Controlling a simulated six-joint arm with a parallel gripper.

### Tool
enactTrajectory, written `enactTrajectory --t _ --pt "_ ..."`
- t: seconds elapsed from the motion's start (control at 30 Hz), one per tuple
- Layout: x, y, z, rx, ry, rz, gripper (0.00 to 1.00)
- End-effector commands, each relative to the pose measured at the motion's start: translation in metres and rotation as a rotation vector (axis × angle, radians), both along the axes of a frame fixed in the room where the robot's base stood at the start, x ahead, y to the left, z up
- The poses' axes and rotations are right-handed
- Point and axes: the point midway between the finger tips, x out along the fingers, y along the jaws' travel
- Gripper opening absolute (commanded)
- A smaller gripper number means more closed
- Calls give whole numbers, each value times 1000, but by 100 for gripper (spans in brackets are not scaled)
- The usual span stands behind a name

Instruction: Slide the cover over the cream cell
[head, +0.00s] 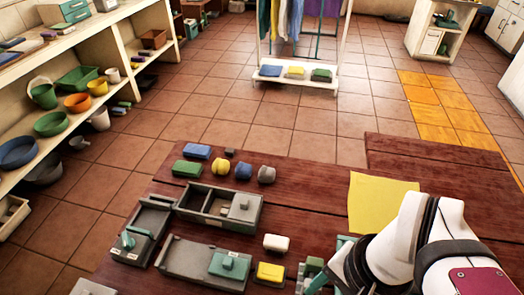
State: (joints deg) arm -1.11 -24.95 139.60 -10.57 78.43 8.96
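Several grey trays with sliding covers stand at the table's front left. A two-cell tray (184,219) has a dark open left cell and a pale cover (240,208) with a small knob at its right end. A front tray (187,259) has a teal-handled cover (229,265) at its right end. A left tray (157,218) has a teal handle (128,240) near its front end. I cannot make out a cream cell floor. A cream block (276,242) lies right of the trays. My gripper (318,275) is low at the bottom, right of the trays, mostly hidden by my white arm.
A yellow block (270,272) lies beside the front tray. Behind the trays are a green block (186,168), a blue block (197,151), a yellow ball (220,167) and other small pieces. A yellow sheet (375,200) lies right. The table's middle is clear.

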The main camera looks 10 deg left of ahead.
Motion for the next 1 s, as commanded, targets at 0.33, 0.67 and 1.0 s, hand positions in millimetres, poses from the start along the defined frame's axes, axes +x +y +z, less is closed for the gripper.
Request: enactTrajectory --t 0.33,0.67,1.0 --pt "240 123 -13 164 219 -804 57" --pt "265 160 -63 182 268 -927 57" --pt "265 195 -151 182 265 -929 57"
